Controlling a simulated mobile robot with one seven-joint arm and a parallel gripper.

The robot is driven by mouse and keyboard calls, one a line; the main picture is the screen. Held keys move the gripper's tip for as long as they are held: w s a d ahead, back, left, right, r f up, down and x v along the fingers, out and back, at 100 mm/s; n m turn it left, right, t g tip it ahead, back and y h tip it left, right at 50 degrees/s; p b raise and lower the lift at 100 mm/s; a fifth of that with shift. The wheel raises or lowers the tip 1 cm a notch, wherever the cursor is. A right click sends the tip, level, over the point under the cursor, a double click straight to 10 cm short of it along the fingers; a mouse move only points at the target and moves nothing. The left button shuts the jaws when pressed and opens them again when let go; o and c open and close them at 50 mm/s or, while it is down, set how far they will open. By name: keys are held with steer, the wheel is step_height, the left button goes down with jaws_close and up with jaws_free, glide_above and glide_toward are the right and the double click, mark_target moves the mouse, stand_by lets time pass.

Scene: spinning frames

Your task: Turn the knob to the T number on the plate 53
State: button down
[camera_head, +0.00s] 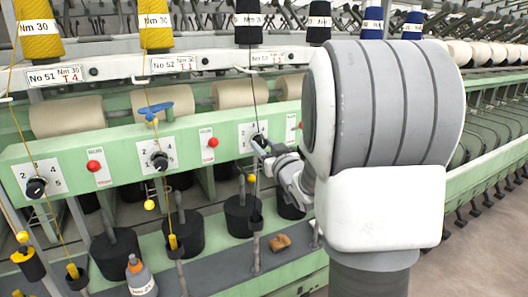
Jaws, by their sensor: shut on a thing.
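Plate No 53 (240,60) is on the white upper rail, right of plates 51 and 52. The red T number on the label beside it is too small and partly covered to read surely. Below it, a white dial plate (245,130) with numbers is on the green rail. My gripper (262,143) is shut on the black knob at this dial, coming in from the right. The knob is mostly hidden by the fingers, so I cannot tell where it points.
Other black knobs sit on the dials at the left (36,187) and middle (160,160). Red buttons (94,166) stand out between the dials. Yellow and dark threads run down in front.

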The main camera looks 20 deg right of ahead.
steer(key=n+b, duration=0.2)
steer(key=b, duration=0.1)
steer(key=n+b, duration=0.2)
steer(key=b, duration=0.2)
steer(key=shift+f+t, duration=0.3)
steer(key=shift+f, duration=0.1)
steer(key=n+b, duration=0.7)
steer(key=b, duration=0.1)
steer(key=shift+y, duration=0.3)
steer(key=n+y+b, duration=0.1)
steer(key=n+b, duration=0.4)
steer(key=n, duration=0.2)
steer(key=shift+r+b, duration=0.15)
steer(key=shift+b, duration=0.15)
steer(key=n+y+b, duration=0.1)
steer(key=n+b, duration=0.2)
steer(key=n, duration=0.3)
steer(key=shift+d+r, duration=0.1)
steer(key=shift+r, duration=0.05)
steer(key=shift+n, duration=0.3)
steer(key=shift+c, duration=2.4)
jaws_free()
steer(key=shift+s, duration=0.1)
